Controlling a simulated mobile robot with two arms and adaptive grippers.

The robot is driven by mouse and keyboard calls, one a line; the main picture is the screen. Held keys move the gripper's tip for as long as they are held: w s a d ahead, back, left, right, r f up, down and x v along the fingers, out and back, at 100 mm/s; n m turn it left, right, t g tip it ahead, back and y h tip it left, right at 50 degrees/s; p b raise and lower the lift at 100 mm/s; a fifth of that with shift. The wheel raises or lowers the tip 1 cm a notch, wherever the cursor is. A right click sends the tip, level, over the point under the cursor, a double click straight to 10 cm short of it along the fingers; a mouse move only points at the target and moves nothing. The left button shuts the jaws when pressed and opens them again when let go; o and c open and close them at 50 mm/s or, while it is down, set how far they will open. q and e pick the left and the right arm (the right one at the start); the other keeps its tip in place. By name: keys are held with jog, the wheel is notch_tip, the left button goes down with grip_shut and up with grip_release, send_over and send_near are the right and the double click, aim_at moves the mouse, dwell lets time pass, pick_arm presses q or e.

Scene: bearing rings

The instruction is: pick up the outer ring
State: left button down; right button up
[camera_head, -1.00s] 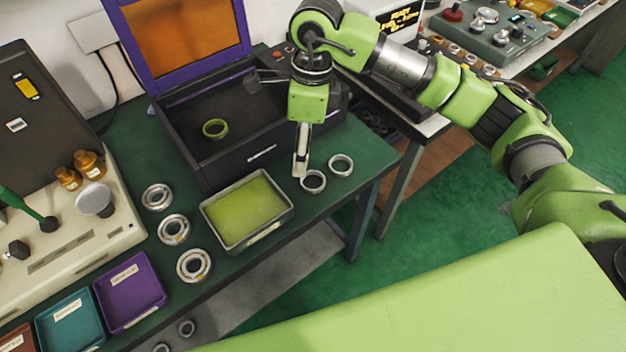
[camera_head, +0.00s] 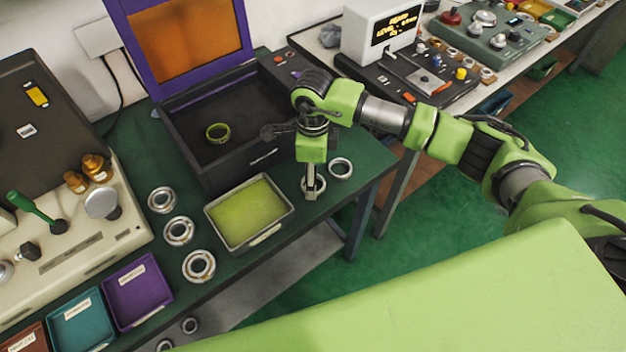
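A plain steel ring (camera_head: 320,187) lies on the green bench top, to the right of the tray with the yellow-green pad. A second plain ring (camera_head: 340,168) lies just behind it to the right. Both look like outer rings. My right gripper (camera_head: 310,194) points down at the nearer ring, with its fingertips at or in front of it and hiding its left part. The fingers appear edge-on as one narrow shape, so I cannot tell their opening or whether they touch the ring. My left gripper is not in view.
The pad tray (camera_head: 284,229) stands left of the rings. Several complete bearings (camera_head: 179,231) lie further left. An open dark box (camera_head: 262,155) with a purple-framed lid holds a yellow-green-lit ring (camera_head: 217,133). The bench's right edge is close to the rings.

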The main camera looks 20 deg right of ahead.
notch_tip(320, 180, down, 2)
jog(key=shift+c, duration=0.4)
jog(key=c, duration=1.2)
jog(key=shift+o, duration=0.2)
jog(key=shift+r, duration=0.1)
